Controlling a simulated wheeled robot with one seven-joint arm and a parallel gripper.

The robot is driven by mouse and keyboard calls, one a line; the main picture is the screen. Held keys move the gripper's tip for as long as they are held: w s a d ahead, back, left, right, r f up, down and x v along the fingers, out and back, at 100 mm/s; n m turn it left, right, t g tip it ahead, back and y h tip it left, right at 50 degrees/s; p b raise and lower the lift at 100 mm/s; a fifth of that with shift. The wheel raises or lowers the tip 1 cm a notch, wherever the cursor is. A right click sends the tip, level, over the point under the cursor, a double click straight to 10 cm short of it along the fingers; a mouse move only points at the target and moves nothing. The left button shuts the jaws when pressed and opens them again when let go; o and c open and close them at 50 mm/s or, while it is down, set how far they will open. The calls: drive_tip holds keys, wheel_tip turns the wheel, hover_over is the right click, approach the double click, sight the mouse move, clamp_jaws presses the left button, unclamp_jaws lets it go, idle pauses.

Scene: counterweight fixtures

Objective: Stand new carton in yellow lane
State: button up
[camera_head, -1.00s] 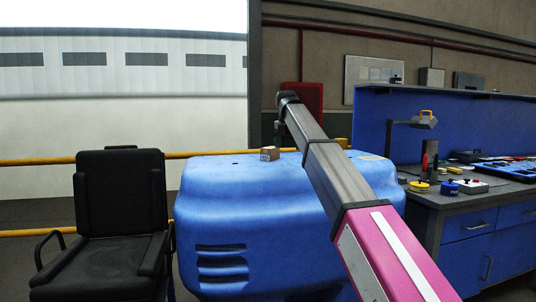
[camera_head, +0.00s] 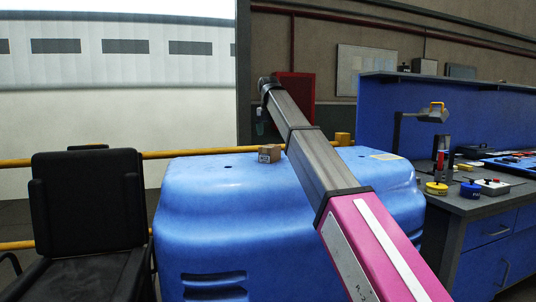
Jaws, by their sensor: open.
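A small brown carton (camera_head: 270,153) with a pale label stands on top of the large blue moulded housing (camera_head: 195,205), left of my arm. I cannot tell whether it is the new carton. My arm reaches up from the lower right across the housing, and its dark far end is above and behind the carton in the picture. The jaws of my gripper cannot be made out there. No yellow lane can be picked out in this view.
A black chair (camera_head: 88,205) stands left of the housing. A yellow rail (camera_head: 18,163) runs behind. A yellowish block (camera_head: 342,139) shows behind my arm. On the right, a grey-topped workbench (camera_head: 490,205) holds a yellow round piece (camera_head: 436,189), a blue one (camera_head: 470,190) and a lamp.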

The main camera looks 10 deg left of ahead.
sight(272, 146)
drive_tip(key=f, duration=0.4)
drive_tip(key=shift+w+d+f, duration=0.1)
drive_tip(key=shift+w+f, duration=0.15)
drive_tip(key=shift+f, duration=0.05)
drive_tip(key=shift+w+a+f, duration=0.15)
drive_tip(key=shift+a+f, duration=0.05)
drive_tip(key=shift+f, duration=1.15)
drive_tip(key=shift+w+a+f, duration=0.1)
drive_tip(key=shift+a+f, duration=0.05)
drive_tip(key=shift+f, duration=1.15)
drive_tip(key=shift+r, duration=0.1)
drive_tip(key=c, duration=1.4)
